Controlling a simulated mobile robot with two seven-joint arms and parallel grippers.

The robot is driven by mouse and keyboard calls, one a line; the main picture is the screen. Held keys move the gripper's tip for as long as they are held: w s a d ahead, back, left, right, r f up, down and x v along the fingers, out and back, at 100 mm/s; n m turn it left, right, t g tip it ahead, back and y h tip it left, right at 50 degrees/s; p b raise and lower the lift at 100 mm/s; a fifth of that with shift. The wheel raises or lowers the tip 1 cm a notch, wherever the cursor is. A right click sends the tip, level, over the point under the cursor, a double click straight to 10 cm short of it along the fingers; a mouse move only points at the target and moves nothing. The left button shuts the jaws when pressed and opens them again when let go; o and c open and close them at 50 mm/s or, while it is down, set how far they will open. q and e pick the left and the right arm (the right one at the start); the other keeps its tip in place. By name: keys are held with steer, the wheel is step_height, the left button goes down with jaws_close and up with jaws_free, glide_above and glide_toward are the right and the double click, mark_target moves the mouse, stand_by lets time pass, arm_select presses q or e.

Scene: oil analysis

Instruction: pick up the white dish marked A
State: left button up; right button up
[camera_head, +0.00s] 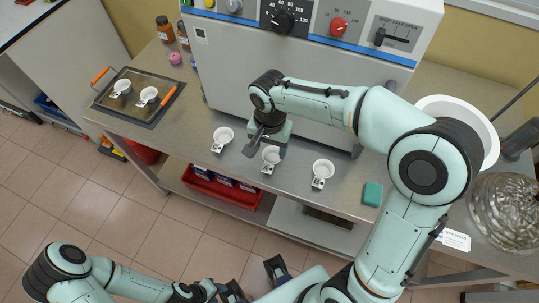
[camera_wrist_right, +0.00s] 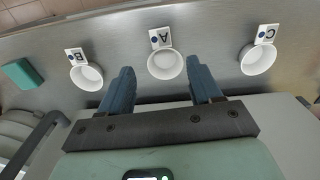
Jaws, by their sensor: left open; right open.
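The white dish marked A (camera_wrist_right: 165,64) is a small round dish with a square labelled tab. It stands on the steel bench and is the middle of three dishes, also in the head view (camera_head: 269,159). My right gripper (camera_wrist_right: 162,86) is open and empty. Its blue fingers lie on either side of dish A's near part in the wrist view; their height above the bench is unclear. In the head view the right gripper (camera_head: 266,147) is at the dish's far side. My left gripper (camera_head: 254,280) is open and empty, low in front of the bench.
Dish B (camera_wrist_right: 87,76) and dish C (camera_wrist_right: 258,58) stand on either side of A. A green block (camera_head: 372,194) lies to the right. A tray (camera_head: 149,115) with two dishes is at the left. A large grey machine (camera_head: 290,60) stands behind.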

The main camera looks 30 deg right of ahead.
mark_target(268, 166)
steer(key=f, duration=0.9)
steer(key=shift+s+a+f+b, duration=0.1)
steer(key=shift+a+f+b, duration=0.15)
steer(key=shift+a+b, duration=0.1)
steer(key=shift+r, duration=0.1)
steer(key=c, duration=1.1)
steer(key=shift+c, duration=0.2)
